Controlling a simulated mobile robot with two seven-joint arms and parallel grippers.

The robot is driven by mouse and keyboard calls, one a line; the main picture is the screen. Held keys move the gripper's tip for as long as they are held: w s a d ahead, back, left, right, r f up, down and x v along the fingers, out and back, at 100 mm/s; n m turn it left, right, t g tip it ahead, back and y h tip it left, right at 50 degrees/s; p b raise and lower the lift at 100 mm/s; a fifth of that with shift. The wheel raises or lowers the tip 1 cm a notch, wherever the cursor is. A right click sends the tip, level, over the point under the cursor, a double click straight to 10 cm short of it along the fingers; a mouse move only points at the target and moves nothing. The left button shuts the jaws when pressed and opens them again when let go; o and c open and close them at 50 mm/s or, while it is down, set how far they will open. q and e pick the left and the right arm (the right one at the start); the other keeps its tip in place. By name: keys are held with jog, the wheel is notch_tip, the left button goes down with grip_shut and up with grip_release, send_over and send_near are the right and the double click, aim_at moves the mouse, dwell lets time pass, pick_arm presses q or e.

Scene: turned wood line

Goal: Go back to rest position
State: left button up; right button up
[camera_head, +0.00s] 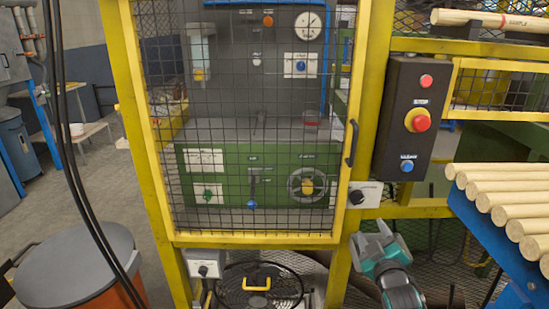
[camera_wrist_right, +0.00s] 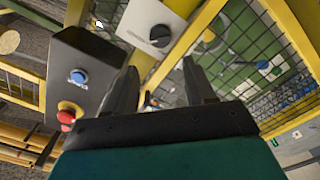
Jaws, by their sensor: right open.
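My right gripper (camera_head: 371,236) is in front of the yellow guard frame, low and right of the middle in the head view. It is open and empty; in the right wrist view its two dark fingers (camera_wrist_right: 160,75) stand apart with nothing between them. A white switch box with a black knob (camera_head: 363,195) is just above the gripper in the head view. It also shows beyond the fingers in the right wrist view (camera_wrist_right: 145,22). I cannot see my left gripper.
The black control box (camera_head: 408,120) with red and blue buttons hangs above right. Wooden rods (camera_head: 500,205) lie on a blue rack (camera_head: 485,235) at right. The mesh door (camera_head: 255,120) is closed. A grey-topped bin (camera_head: 75,262) stands at lower left, with open floor behind it.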

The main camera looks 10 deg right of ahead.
jog(key=s+a+f+m+g+y, duration=0.1)
jog(key=s+a+f+g+y, duration=0.1)
jog(key=s+a+f, duration=0.2)
jog(key=s+a+f+m+g+y, duration=0.1)
jog(key=s+a+f, duration=0.3)
jog(key=s+a, duration=0.4)
jog(key=s+a+f+m+g+y, duration=0.1)
jog(key=s+a+f+g+y, duration=0.2)
jog(key=s, duration=1)
jog(key=a+f, duration=0.2)
jog(key=a, duration=0.1)
jog(key=shift+s+m+g, duration=0.25)
jog(key=shift+m+g, duration=0.15)
